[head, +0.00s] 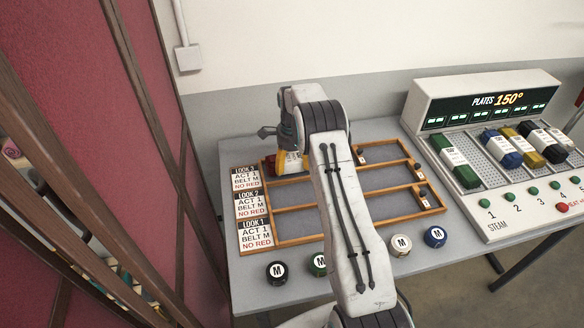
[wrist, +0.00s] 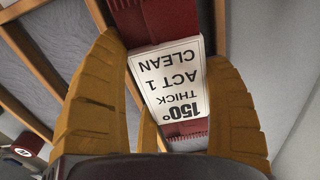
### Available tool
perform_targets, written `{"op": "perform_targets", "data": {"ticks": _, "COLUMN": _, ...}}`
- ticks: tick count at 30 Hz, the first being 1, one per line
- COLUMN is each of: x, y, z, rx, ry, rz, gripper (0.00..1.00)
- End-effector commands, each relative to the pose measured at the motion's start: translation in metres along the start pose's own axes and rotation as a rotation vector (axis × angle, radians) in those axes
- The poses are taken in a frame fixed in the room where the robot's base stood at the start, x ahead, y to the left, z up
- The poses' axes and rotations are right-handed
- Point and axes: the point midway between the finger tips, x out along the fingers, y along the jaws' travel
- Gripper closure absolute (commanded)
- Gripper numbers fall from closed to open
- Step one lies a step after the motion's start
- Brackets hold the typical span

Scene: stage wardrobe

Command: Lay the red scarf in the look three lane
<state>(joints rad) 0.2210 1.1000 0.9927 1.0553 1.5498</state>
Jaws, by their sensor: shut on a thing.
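The red scarf (wrist: 180,30), rolled and tagged "150° THICK ACT 1 CLEAN", lies between the yellow fingers of my gripper (wrist: 165,110) in the wrist view. My gripper (head: 290,163) is shut on it. In the head view a bit of the scarf (head: 270,166) shows left of the fingers, at the far left end of the wooden lane frame (head: 298,240). That is beside the look three card (head: 246,179), over or in the farthest lane; its height is unclear. My arm hides the middle of the lanes. The card reads "ACT 1 BELT M NO RED".
Look 2 (head: 251,204) and look 1 (head: 256,233) cards lie nearer. Black (head: 277,273), green (head: 317,265), white (head: 401,245) and blue (head: 435,237) round pieces lie in front. A steam unit (head: 490,165) with coloured rolls stands right; a red panel (head: 150,100) stands left.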

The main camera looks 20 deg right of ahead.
Motion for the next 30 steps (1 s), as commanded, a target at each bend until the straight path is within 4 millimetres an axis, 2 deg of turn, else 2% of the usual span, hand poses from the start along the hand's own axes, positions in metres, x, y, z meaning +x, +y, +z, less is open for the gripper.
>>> {"op": "perform_targets", "data": {"ticks": 2, "x": 0.0095, "y": -0.0001, "z": -0.0001, "rx": 0.000, "ry": 0.000, "rz": 0.000, "gripper": 0.62}}
{"op": "perform_targets", "data": {"ticks": 15, "x": 0.0132, "y": -0.0005, "z": -0.0002, "rx": 0.000, "ry": 0.000, "rz": -0.001, "gripper": 0.62}}
{"op": "perform_targets", "data": {"ticks": 16, "x": 0.0121, "y": -0.0004, "z": -0.0002, "rx": 0.000, "ry": 0.000, "rz": -0.001, "gripper": 0.23}}
{"op": "perform_targets", "data": {"ticks": 24, "x": 0.0119, "y": -0.0003, "z": -0.0002, "rx": 0.000, "ry": 0.000, "rz": -0.001, "gripper": 0.00}}
{"op": "perform_targets", "data": {"ticks": 30, "x": 0.0117, "y": -0.0003, "z": -0.0002, "rx": 0.000, "ry": 0.000, "rz": -0.001, "gripper": 0.00}}
